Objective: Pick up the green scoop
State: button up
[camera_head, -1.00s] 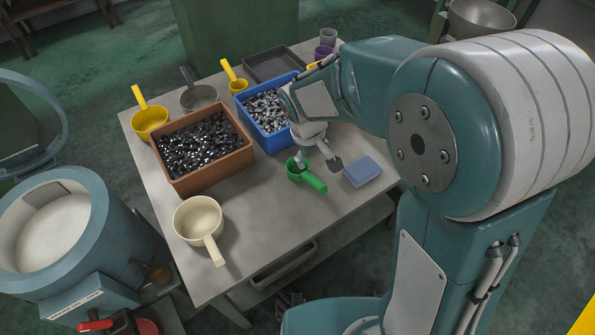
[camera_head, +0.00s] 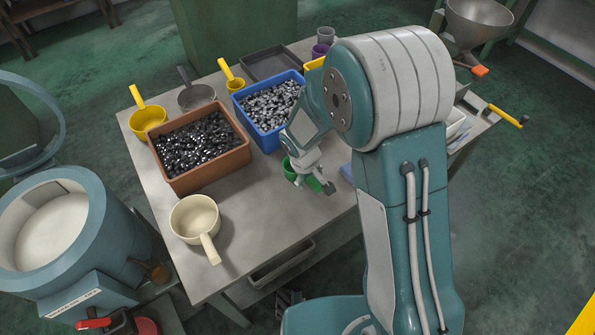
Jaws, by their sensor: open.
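The green scoop (camera_head: 290,170) lies on the table near its front right part, with its handle pointing down and to the right. My gripper (camera_head: 314,187) is directly over the scoop, fingers pointing down and apart. One finger is by the scoop's cup and the other is near the handle. The gripper hides much of the scoop, and I cannot tell whether the fingers touch it.
A blue bin (camera_head: 262,133) and a brown bin (camera_head: 178,178) of metal parts stand behind and left. A cream scoop (camera_head: 193,218) sits front left. Bare table (camera_head: 250,205) lies between the cream and green scoops.

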jog(key=shift+a+f, duration=0.1)
jog(key=shift+f, duration=0.05)
jog(key=c, duration=0.4)
jog(key=shift+a, duration=0.1)
jog(key=c, duration=0.5)
grip_shut()
